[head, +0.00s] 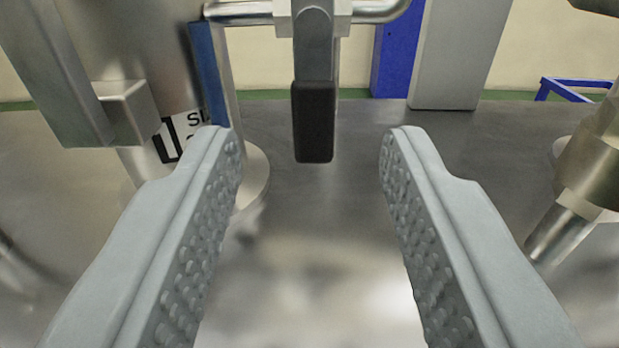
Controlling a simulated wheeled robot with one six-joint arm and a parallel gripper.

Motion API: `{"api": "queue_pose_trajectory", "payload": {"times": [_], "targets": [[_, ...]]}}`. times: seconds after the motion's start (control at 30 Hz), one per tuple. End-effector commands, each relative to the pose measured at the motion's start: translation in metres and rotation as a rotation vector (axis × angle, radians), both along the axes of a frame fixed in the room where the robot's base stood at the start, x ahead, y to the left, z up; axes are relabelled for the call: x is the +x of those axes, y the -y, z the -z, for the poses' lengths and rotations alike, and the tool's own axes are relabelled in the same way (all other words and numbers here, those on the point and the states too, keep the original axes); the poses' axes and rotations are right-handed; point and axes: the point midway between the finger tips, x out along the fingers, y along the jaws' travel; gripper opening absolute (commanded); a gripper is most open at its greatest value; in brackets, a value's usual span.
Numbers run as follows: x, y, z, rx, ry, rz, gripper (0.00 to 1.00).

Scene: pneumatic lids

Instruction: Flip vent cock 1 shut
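A grey lever with a black grip (313,122) hangs straight down at top centre from a fitting on a horizontal metal pipe (372,10). It looks like a vent cock handle, but no number shows on it. My gripper (311,138) is open and empty. Its two grey studded fingers point forward, with the black grip in line with the gap between their tips. The grip appears apart from both fingers; I cannot tell whether it is beyond the tips or between them.
A metal cylinder with a partly hidden label "1" (171,140) and a blue strip (208,75) stands close left. A metal fitting (590,160) stands right. A blue post (396,50) and grey panel (459,50) stand behind. The shiny metal surface (310,230) below is clear.

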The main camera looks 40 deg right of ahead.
Motion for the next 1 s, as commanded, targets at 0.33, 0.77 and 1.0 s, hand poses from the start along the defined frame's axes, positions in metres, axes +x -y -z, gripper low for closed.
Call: {"api": "queue_pose_trajectory", "payload": {"times": [0.33,0.77,1.0], "targets": [[-0.050,-0.038,0.000,-0.001,0.001,-0.003,0.40],[-0.082,-0.060,0.000,-0.001,-0.001,0.000,0.40],[-0.083,-0.060,0.000,-0.001,-0.001,0.000,0.40]]}}
